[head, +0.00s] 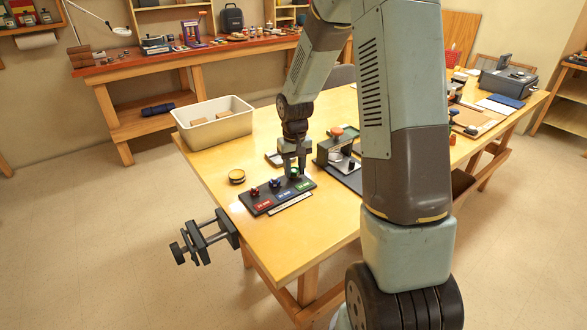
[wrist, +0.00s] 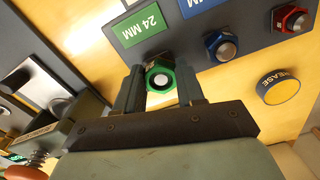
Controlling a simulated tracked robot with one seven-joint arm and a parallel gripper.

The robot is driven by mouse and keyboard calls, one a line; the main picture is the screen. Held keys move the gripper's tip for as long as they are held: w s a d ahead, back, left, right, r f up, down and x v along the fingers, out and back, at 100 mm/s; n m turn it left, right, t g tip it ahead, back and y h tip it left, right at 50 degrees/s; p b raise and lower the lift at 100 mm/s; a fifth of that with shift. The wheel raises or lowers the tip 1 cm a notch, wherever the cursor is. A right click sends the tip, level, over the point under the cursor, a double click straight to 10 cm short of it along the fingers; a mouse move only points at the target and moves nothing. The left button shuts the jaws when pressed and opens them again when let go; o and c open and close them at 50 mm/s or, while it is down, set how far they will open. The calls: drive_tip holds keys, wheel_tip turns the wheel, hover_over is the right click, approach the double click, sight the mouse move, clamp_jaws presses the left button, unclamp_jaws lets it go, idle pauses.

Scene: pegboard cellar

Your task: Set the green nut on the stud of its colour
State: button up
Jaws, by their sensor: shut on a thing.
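The green nut (wrist: 152,70) is between my gripper's fingers (wrist: 160,88) in the wrist view, next to the green "24 MM" label (wrist: 141,22). A pale round stud end (wrist: 161,81) shows in its hole, so it is in line with the stud. I cannot tell how far down the nut sits. In the head view my gripper (head: 294,170) points down over the right end of the dark stud board (head: 262,207), shut on the nut. The blue nut (wrist: 214,41) and red nut (wrist: 284,13) stand at their own labels.
A yellow-topped grease tin (wrist: 283,91) stands near the board, also in the head view (head: 237,176). A fixture with a spring (wrist: 38,158) is close beside my gripper. A cream bin (head: 230,127) stands further back. A vise (head: 207,238) hangs at the table's edge.

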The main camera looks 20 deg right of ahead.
drive_tip(key=shift+f, duration=0.2)
idle(0.3)
drive_tip(key=o, duration=1.3)
drive_tip(key=shift+r, duration=4.05)
